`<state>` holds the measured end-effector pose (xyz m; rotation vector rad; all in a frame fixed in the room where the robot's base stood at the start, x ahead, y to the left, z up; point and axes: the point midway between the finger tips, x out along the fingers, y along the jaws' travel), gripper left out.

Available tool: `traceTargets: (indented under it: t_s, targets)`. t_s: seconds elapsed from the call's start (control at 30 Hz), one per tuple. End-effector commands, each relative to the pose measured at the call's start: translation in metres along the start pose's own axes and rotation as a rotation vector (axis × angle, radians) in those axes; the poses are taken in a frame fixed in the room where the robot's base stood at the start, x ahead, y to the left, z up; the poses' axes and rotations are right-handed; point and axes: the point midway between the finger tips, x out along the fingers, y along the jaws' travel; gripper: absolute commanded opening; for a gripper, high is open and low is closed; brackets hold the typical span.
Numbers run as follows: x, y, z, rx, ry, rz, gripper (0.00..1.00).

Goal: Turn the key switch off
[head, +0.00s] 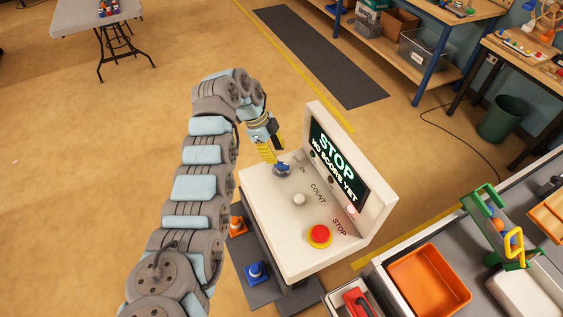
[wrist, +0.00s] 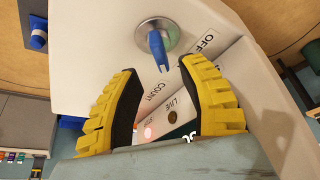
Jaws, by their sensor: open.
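The key switch is a blue key (wrist: 157,48) in a round silver plate (wrist: 172,27) on a white console (head: 265,205). The key also shows in the head view (head: 283,167), at the far end of the console top. An OFF label (wrist: 203,41) is printed beside it in the wrist view. My gripper (wrist: 160,66) has yellow ribbed fingers, open and apart, with the key's tip near the gap between them. No contact is clear.
The console's raised screen (head: 338,160) stands close behind my gripper. A pale COUNT button (head: 299,199) and a red STOP button (head: 320,235) lie nearer on the top. An orange tray (head: 428,282) is at right. Open floor lies left.

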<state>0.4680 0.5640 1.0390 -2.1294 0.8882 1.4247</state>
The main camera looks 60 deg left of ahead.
Motion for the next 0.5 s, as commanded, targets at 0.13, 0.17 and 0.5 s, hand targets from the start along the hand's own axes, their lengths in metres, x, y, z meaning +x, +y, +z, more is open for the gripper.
traceTargets:
  t_s: [0.13,0.17,0.5]
  targets:
    - [0.025,0.001,-0.001,0.001,0.003,0.005,0.41]
    - [0.029,0.001,-0.001,0.000,0.003,0.005,0.41]
    - [0.051,0.000,-0.001,0.001,0.001,0.001,0.41]
